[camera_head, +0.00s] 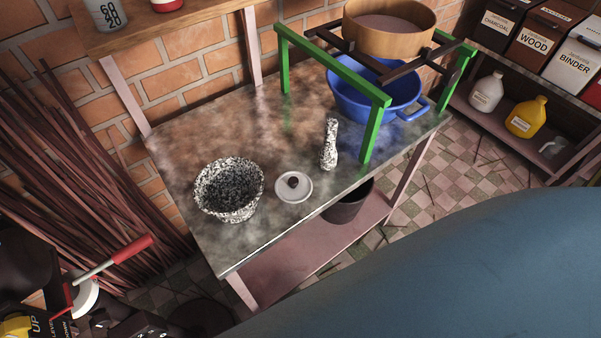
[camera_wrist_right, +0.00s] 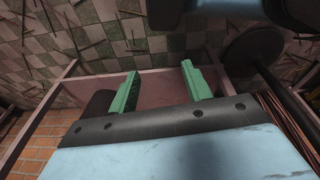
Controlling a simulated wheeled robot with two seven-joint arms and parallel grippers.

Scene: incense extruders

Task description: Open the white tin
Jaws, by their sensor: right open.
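A small round white thing with a dark knob on top (camera_head: 294,187) sits on the grey worktop (camera_head: 240,250) near its front edge. It looks like the white tin with its lid on; its sides hardly show from above. My right gripper (camera_wrist_right: 160,88) shows in the right wrist view with two green fingers apart and nothing between them. A pinkish shelf frame (camera_wrist_right: 152,82) lies behind the fingers there. The tin is not seen in that view. A large blue-grey part of mine fills the lower right of the head view. My left gripper is not in view.
A green frame (camera_head: 372,128) holds a wooden sieve (camera_head: 388,42) over a blue basin (camera_head: 350,100). The worktop's back left is clear.

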